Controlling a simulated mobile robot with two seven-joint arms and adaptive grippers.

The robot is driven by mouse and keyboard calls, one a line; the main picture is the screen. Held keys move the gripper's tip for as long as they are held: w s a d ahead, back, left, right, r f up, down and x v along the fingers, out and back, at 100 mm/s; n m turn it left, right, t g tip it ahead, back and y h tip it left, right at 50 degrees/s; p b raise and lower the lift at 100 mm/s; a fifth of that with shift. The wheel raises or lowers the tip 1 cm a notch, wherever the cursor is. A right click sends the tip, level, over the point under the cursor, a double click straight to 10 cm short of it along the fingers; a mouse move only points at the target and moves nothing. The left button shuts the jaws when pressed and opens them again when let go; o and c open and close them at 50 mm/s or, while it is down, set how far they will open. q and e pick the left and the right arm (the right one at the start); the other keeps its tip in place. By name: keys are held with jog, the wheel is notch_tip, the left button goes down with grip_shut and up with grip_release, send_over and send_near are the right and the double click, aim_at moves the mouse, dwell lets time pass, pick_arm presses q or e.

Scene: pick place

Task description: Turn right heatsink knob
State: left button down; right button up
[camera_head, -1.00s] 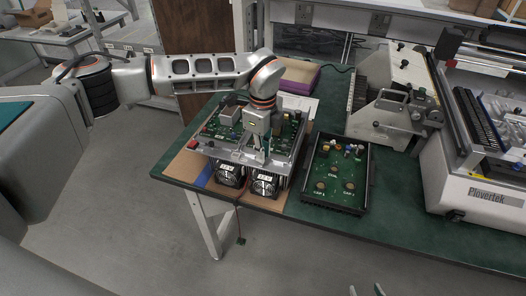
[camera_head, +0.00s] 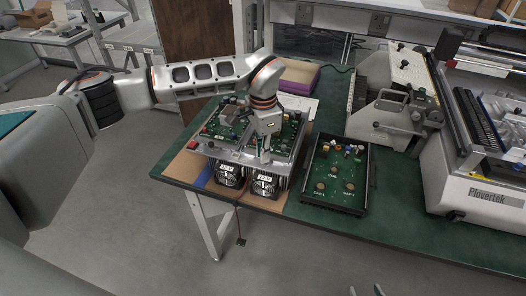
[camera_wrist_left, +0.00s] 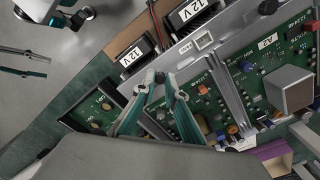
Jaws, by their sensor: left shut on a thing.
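The heatsink assembly (camera_head: 205,148) stands at the table's near left edge, with green circuit boards behind a metal front plate and two black 12 V fans (camera_head: 264,184) below it. My left gripper (camera_head: 264,157) points down at the plate's right part, above the right fan. In the left wrist view, its teal-edged fingers (camera_wrist_left: 160,80) converge and are shut on a small dark knob (camera_wrist_left: 160,76) at the plate's edge. The fingers hide most of the knob. My right gripper (camera_head: 366,291) shows only as two separated fingertips at the bottom edge, open and empty, away from the assembly.
A black tray with a green board (camera_head: 322,186) lies just right of the assembly. A grey machine (camera_head: 400,110) and a large Plovertek machine (camera_head: 470,190) fill the table's right side. A purple-edged box (camera_head: 298,75) sits behind the assembly.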

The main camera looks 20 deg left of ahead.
pick_arm(q)
jog(key=n, duration=0.4)
jog(key=shift+s+f+n+b, duration=0.1)
jog(key=shift+f+n+b, duration=0.1)
jog(key=shift+n+b, duration=0.2)
jog(key=shift+n, duration=0.8)
jog(key=shift+r, duration=0.1)
jog(key=c, duration=2)
grip_release()
jog(key=shift+c, duration=0.2)
jog(key=shift+r, duration=0.15)
notch_tip(320, 180, up, 12)
